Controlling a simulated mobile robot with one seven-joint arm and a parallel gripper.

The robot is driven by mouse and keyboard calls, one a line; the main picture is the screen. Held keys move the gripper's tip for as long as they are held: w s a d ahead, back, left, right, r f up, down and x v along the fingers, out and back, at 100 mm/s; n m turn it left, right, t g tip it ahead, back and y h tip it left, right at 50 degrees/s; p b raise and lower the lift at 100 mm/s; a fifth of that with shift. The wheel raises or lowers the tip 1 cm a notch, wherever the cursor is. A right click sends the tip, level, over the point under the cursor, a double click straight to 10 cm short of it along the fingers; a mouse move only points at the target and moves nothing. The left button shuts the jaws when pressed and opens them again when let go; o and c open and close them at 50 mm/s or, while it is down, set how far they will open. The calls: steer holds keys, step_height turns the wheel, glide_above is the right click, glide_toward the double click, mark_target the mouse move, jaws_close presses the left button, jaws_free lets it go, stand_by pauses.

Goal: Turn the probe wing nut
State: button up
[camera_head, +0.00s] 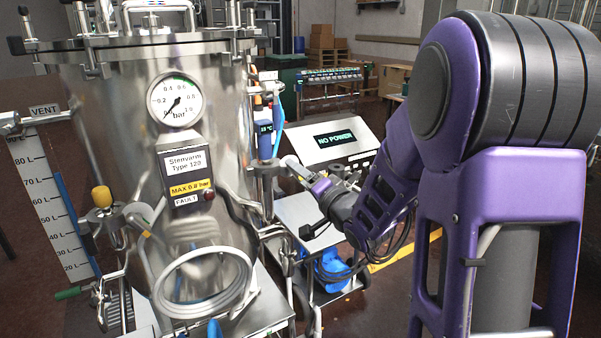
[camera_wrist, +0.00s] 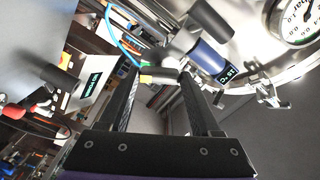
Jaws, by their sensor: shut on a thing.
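The probe (camera_head: 265,128) is an upright blue body with a small display, on the right side of the steel tank (camera_head: 225,120). In the wrist view the probe (camera_wrist: 208,57) reads about 15 °C and lies just beyond the right fingertip. My gripper (camera_head: 288,163) reaches in from the right, at the metal fitting (camera_head: 268,172) below the probe's display. In the wrist view my gripper (camera_wrist: 160,78) has its two long dark fingers a little apart, closed on a small part at the tips. That part is at the probe wing nut's place; its wings are mostly hidden.
A pressure gauge (camera_head: 175,100) and a fault panel (camera_head: 187,175) are on the tank's front. A blue cable (camera_head: 279,122) hangs close beside the probe. A "NO POWER" box (camera_head: 334,139) on a cart stands behind my gripper.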

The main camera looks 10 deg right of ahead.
stand_by(0.4)
steer(key=o, duration=1.4)
steer(key=shift+s, duration=0.1)
